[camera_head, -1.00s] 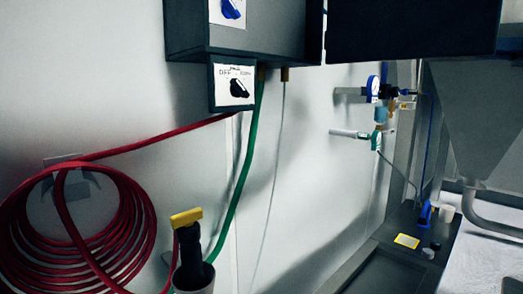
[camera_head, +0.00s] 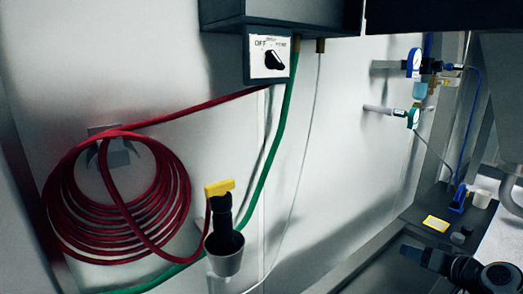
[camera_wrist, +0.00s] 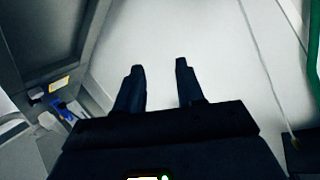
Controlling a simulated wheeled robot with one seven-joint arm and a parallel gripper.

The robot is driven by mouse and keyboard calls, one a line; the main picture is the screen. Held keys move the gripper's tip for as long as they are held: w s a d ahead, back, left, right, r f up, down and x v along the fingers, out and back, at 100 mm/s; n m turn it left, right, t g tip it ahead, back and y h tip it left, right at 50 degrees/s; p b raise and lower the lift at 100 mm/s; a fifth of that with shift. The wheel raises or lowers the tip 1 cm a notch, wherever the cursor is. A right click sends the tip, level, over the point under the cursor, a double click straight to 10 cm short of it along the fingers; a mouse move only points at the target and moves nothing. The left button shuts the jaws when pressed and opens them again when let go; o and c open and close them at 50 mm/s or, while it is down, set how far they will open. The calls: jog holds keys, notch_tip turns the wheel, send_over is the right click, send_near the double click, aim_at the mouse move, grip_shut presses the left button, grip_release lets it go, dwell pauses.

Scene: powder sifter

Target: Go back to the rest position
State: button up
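My gripper (camera_wrist: 160,72) shows in the wrist view with its two dark fingers apart and nothing between them. A bare pale wall lies beyond the fingertips. In the head view, a dark part of my arm (camera_head: 465,270) enters at the lower right, in front of the dark bench. My gripper touches nothing that I can see.
A coiled red hose (camera_head: 115,200) hangs on the wall at left. A yellow-topped black tool (camera_head: 220,215) stands in a grey cup (camera_head: 224,262). A control box with a knob (camera_head: 268,58) is above. Gauges (camera_head: 414,62) and a yellow label (camera_head: 436,223) are at right.

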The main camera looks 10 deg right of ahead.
jog(key=s+a+f+h, duration=0.1)
jog(key=s+a+f, duration=0.2)
jog(key=s+a, duration=0.35)
jog(key=s+a+f+g+h, duration=0.1)
jog(key=s+a+f, duration=0.35)
jog(key=s, duration=0.35)
jog(key=s+a+f+h, duration=0.1)
jog(key=s+a+f, duration=0.2)
jog(key=s+a, duration=0.4)
jog(key=s+a+r+n+t, duration=0.1)
jog(key=s+a+r, duration=0.2)
jog(key=s+r, duration=0.3)
jog(key=s+a+r+n+t+y, duration=0.1)
jog(key=s+a+r, duration=0.3)
jog(key=s, duration=0.5)
jog(key=s+a+r+n, duration=0.3)
jog(key=s+r, duration=0.5)
jog(key=shift+s+a+t+y, duration=0.35)
jog(key=shift+a+t+y, duration=0.05)
jog(key=shift+f, duration=0.1)
